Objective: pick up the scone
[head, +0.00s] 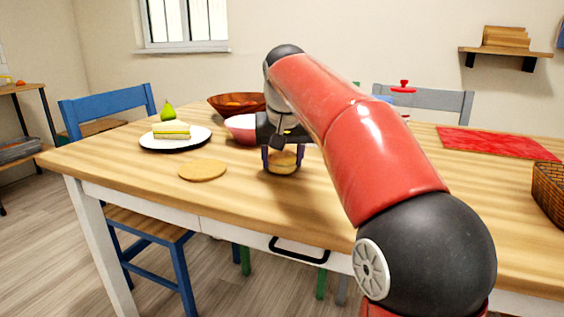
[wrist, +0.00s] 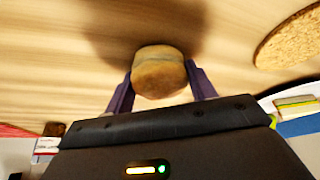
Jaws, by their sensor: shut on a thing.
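The scone (head: 283,163) is a small round golden-brown bun at the table's front middle in the head view. It also shows in the wrist view (wrist: 158,72), between the two purple fingers. My gripper (head: 282,160) points down from above with a finger on each side of the scone and is shut on it. In the wrist view my gripper (wrist: 160,85) has the scone near its fingertips. A shadow lies on the wood beside the scone. I cannot tell whether the scone touches the table.
A round cork mat (head: 203,170) lies left of the scone. A plate (head: 150,143) with a sandwich (head: 171,130), a pear (head: 167,110), a pink bowl (head: 242,129) and a brown bowl (head: 235,104) stand behind. A red cloth (head: 497,143) and a basket (head: 549,190) are right.

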